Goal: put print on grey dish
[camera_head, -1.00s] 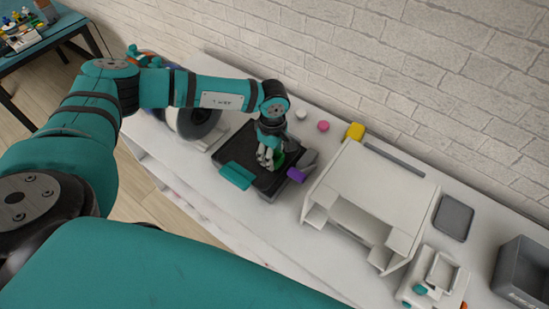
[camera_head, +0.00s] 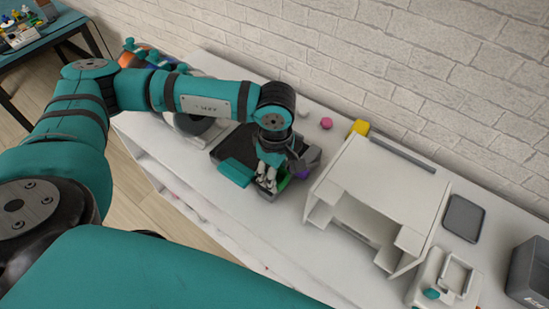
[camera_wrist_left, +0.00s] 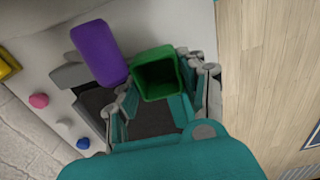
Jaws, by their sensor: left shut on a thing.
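The print is a green, hollow, box-like piece (camera_wrist_left: 157,72) between the fingers of my left gripper in the left wrist view. Only a sliver of the green print (camera_head: 284,184) shows in the head view. My left gripper (camera_head: 268,180), also in the wrist view (camera_wrist_left: 160,92), is shut on it at the front right part of the black print bed (camera_head: 228,150). I cannot tell if the print still touches the bed. The grey dish (camera_head: 463,219) looks like the flat, empty, dark grey square right of the white shelf unit. My right gripper is out of view.
A purple block (camera_wrist_left: 98,52) is close beside the print. The white open unit (camera_head: 385,190) stands between the bed and the dish. Pink (camera_head: 326,123) and yellow (camera_head: 358,128) pieces lie by the wall. A dark grey bin (camera_head: 530,272) stands at far right.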

